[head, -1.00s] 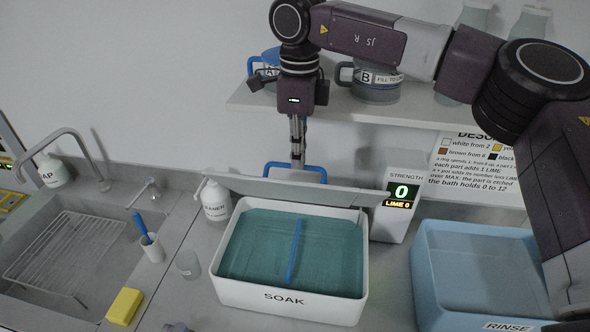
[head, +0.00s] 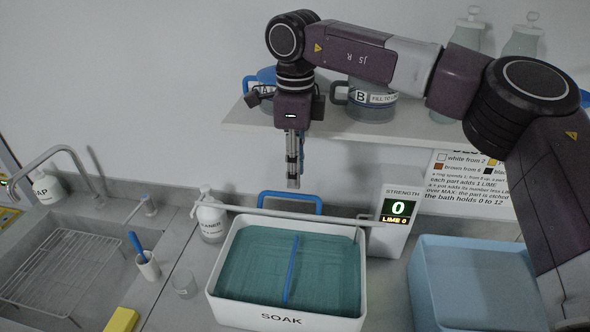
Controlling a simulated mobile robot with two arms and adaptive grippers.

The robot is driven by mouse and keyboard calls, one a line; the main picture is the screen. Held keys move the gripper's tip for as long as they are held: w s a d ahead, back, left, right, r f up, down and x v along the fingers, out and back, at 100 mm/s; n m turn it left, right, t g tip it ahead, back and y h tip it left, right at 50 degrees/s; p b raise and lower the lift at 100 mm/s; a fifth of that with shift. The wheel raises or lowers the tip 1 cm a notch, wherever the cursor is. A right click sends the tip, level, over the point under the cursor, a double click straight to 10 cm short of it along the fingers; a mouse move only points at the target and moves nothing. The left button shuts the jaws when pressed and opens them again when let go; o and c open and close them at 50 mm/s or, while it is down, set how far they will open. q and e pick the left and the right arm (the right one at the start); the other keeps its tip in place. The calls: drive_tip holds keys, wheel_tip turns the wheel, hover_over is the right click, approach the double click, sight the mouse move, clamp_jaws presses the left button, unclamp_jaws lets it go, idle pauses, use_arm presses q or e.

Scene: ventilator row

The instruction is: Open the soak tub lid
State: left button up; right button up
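The white soak tub (head: 285,320) stands on the counter with teal liquid showing and a blue bar (head: 291,270) across its middle. Its grey lid (head: 300,216) is raised at the tub's back edge and shows nearly edge-on as a thin strip. The lid's blue loop handle (head: 290,196) sticks up behind it. My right gripper (head: 293,184) points down just above the handle, its tips seeming apart from it. Its fingers show side-on and close together, so whether they are shut is unclear. My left gripper is not in view.
A strength display (head: 396,220) reading 0 stands right of the tub, with a blue rinse tub (head: 470,280) beyond. A cleaner bottle (head: 210,218) stands close at the left. The shelf (head: 400,126) with jugs is behind my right gripper. A sink with a rack (head: 60,268) lies left.

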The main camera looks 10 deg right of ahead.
wheel_tip(320, 180, up, 8)
drive_tip(key=w+p, duration=0.1)
drive_tip(key=shift+w+d+f+p, duration=0.15)
drive_tip(key=shift+w+d+p, duration=0.1)
drive_tip(key=shift+w+p, duration=0.1)
idle(0.4)
idle(0.4)
wheel_tip(320, 180, up, 8)
idle(0.6)
drive_tip(key=shift+s, duration=0.1)
drive_tip(key=shift+c, duration=0.4)
